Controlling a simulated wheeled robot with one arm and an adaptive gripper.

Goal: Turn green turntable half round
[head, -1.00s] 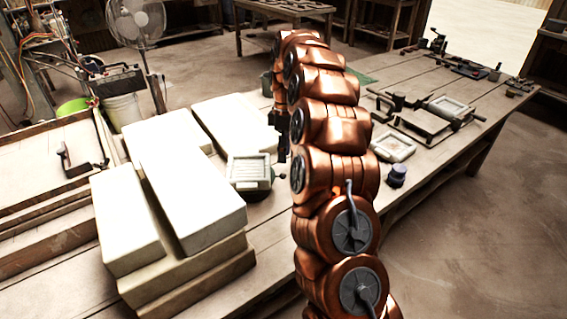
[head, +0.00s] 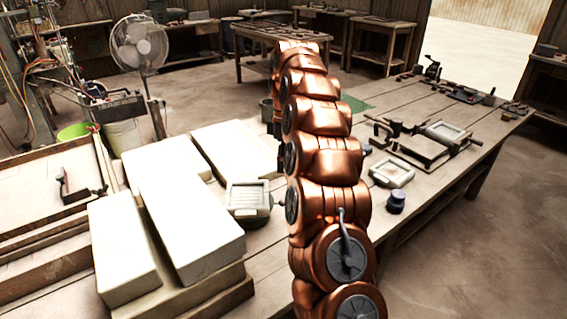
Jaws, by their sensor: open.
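The turntable (head: 248,217) stands on the long wooden table, just right of the white slabs. Only its dark, greenish rim shows under a pale framed tile mould (head: 248,197) that rests on top. A small dark knob shows at its right side, close to my copper arm. My gripper (head: 277,133) is a small dark shape at the left edge of my arm, beyond and above the turntable in the picture. It is open and looks apart from the turntable. My arm hides most of it, and its fingertips are not clear.
Big white slabs (head: 185,205) are stacked left of the turntable. Right of my arm are a dark blue pot (head: 396,202), a second framed mould (head: 391,172) and a press (head: 428,142). A green mat (head: 356,104) lies farther back. A fan (head: 139,47) stands behind.

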